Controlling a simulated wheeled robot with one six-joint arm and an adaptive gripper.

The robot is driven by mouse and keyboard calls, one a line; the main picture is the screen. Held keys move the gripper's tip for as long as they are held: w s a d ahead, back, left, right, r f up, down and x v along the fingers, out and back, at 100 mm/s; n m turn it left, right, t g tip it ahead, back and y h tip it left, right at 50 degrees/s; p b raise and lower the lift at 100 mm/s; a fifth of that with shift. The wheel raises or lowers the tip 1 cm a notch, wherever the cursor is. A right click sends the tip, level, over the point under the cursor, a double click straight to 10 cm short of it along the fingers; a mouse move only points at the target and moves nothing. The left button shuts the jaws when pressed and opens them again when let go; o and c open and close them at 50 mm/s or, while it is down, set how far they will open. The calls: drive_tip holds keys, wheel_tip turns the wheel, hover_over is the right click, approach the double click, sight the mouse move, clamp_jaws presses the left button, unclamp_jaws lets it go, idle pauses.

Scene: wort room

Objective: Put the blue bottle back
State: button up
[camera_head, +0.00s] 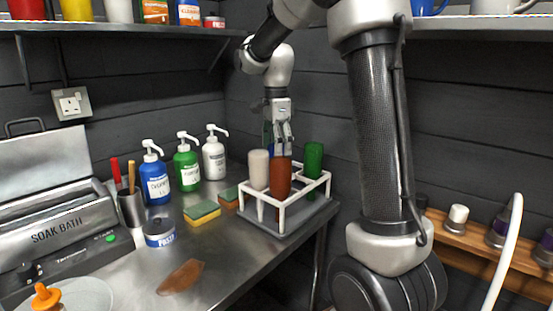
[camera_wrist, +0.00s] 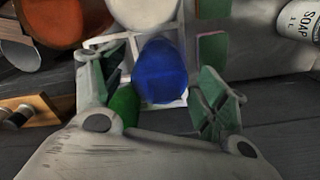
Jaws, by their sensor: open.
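A white-framed rack (camera_head: 283,231) on a grey base stands at the bench's right corner, holding white, brown-red and green bottles. A blue bottle (camera_wrist: 161,72) shows end-on in the wrist view, within the white frame. In the head view only a sliver of blue (camera_head: 268,137) shows beside my gripper (camera_head: 283,145), behind the brown-red bottle (camera_head: 281,176). My gripper points down over the rack. It is open, with its fingers on either side of the blue bottle in the wrist view; I cannot tell whether they touch it. The blue bottle's lower part is hidden.
The white bottle (camera_head: 258,170) and green bottle (camera_head: 314,158) stand close to my gripper. Blue, green and white pump bottles (camera_head: 214,158) stand along the wall. Sponges (camera_head: 202,213), a tape roll (camera_head: 160,233) and a soak bath (camera_head: 62,225) are further left. A shelf (camera_head: 130,30) runs above.

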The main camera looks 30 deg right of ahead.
wheel_tip(320, 180, up, 6)
drive_tip(key=shift+r, duration=0.15)
drive_tip(key=shift+s+r, duration=0.15)
drive_tip(key=shift+r, duration=0.15)
drive_tip(key=s+r+n+t, duration=0.2)
drive_tip(key=s+n, duration=0.6)
drive_tip(key=s, duration=0.6)
drive_tip(key=s+f+n+t, duration=0.2)
drive_tip(key=s+f+n, duration=0.5)
drive_tip(key=s+n, duration=0.3)
drive_tip(key=s, duration=0.3)
drive_tip(key=shift+s+d+f+n, duration=0.15)
drive_tip(key=shift+f+n, duration=0.05)
drive_tip(key=shift+n, duration=0.1)
